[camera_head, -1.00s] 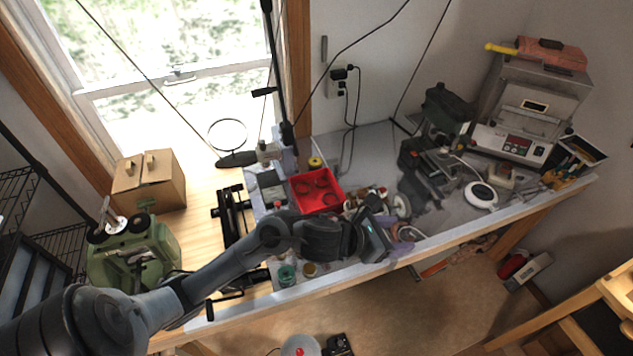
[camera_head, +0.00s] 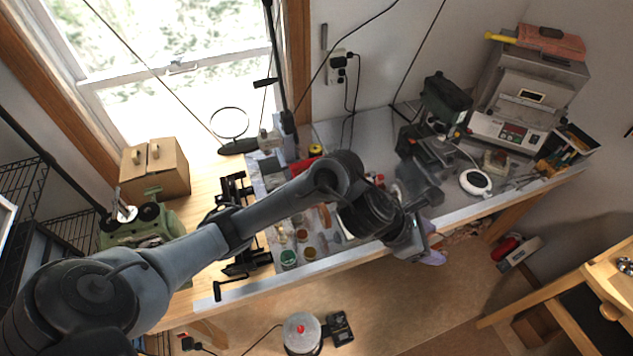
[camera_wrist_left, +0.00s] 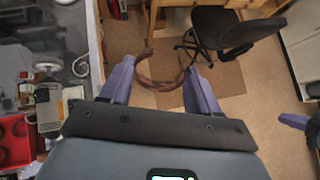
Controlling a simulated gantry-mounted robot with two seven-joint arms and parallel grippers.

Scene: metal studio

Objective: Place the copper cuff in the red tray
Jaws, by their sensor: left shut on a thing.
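The copper cuff (camera_wrist_left: 160,84) is a reddish-brown open C-shape held between the purple fingers of my left gripper (camera_wrist_left: 158,78) in the left wrist view. In the head view, my left gripper (camera_head: 432,250) is at the bench's front edge, its fingers partly hidden by the wrist; the cuff cannot be made out there. The red tray (camera_head: 303,165) is mostly hidden behind my left arm in the head view. It also shows at the left edge of the wrist view (camera_wrist_left: 17,160), with dark curved items inside, apart from the cuff. A purple finger, apparently my right gripper's (camera_wrist_left: 293,120), shows at the right edge.
The grey bench (camera_head: 375,130) carries small jars (camera_head: 288,258), a drill press (camera_head: 440,105), a white round device (camera_head: 476,182) and a control box (camera_head: 515,130). An office chair (camera_wrist_left: 222,35) stands on the floor below the gripper. Open floor lies before the bench.

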